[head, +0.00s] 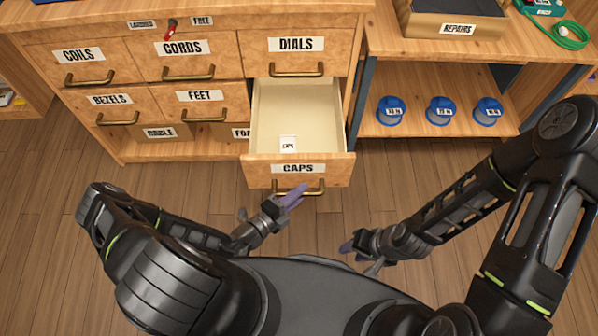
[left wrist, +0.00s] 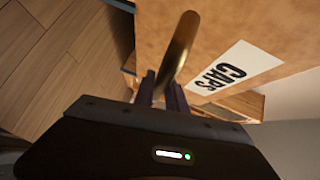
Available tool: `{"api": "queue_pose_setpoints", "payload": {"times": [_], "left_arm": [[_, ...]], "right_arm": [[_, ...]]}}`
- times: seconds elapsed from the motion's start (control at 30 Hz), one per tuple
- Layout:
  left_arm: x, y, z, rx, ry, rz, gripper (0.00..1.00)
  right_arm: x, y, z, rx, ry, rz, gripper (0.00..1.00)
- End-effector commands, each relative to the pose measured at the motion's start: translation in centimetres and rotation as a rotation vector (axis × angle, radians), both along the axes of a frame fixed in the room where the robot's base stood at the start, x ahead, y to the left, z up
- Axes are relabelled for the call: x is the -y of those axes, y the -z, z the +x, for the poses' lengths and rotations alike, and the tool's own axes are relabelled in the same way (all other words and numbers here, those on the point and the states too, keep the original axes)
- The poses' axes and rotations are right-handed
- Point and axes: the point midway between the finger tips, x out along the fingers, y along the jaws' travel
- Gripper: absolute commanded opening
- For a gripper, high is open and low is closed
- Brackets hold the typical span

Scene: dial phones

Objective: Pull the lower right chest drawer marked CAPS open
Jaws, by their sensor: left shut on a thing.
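The CAPS drawer (head: 258,172) at the lower right of the wooden chest stands pulled well out. Its pale inside shows, with a small white label marked CAPS (head: 288,144) on its floor. My left gripper (head: 295,197) is at the brass handle (head: 318,190) on the drawer front. In the left wrist view the fingers (left wrist: 160,92) are shut around the handle (left wrist: 179,48), beside the white CAPS plate (left wrist: 236,66). My right gripper (head: 350,245) is lower right of the drawer, away from it; its finger gap is too small to judge.
The other chest drawers, such as DIALS (head: 290,55), FEET (head: 215,108) and CORDS (head: 190,58), are shut. A shelf to the right holds blue-lidded jars (head: 440,112) below a REPAIRS box (head: 458,28). Bare wooden floor (head: 180,180) lies around the open drawer.

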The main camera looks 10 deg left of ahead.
Motion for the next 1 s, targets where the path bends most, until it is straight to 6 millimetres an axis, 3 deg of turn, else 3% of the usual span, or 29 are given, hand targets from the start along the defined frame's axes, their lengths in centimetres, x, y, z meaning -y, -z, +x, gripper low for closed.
{"api": "queue_pose_setpoints", "payload": {"times": [0.2, 0.57, 0.6, 0.83, 1.0], "left_arm": [[0.4, 0.0, -1.5, 0.001, 0.000, 0.000, 0.00], [0.4, 0.0, -1.6, 0.001, 0.001, 0.001, 0.00], [0.4, 0.0, -1.6, 0.001, 0.001, 0.001, 0.20], [0.4, 0.0, -1.5, 0.001, 0.000, 0.001, 0.38], [0.4, 0.0, -1.5, 0.001, 0.000, 0.001, 0.38]], "right_arm": [[0.0, -0.4, 0.0, 0.000, 0.000, 0.000, 0.36], [0.0, -0.4, 0.0, 0.000, 0.000, 0.000, 0.36], [0.0, -0.4, 0.0, 0.000, 0.000, 0.000, 0.36], [0.0, -0.4, 0.0, 0.000, 0.000, 0.000, 0.36], [0.0, -0.4, 0.0, 0.000, 0.000, 0.000, 0.36]]}}
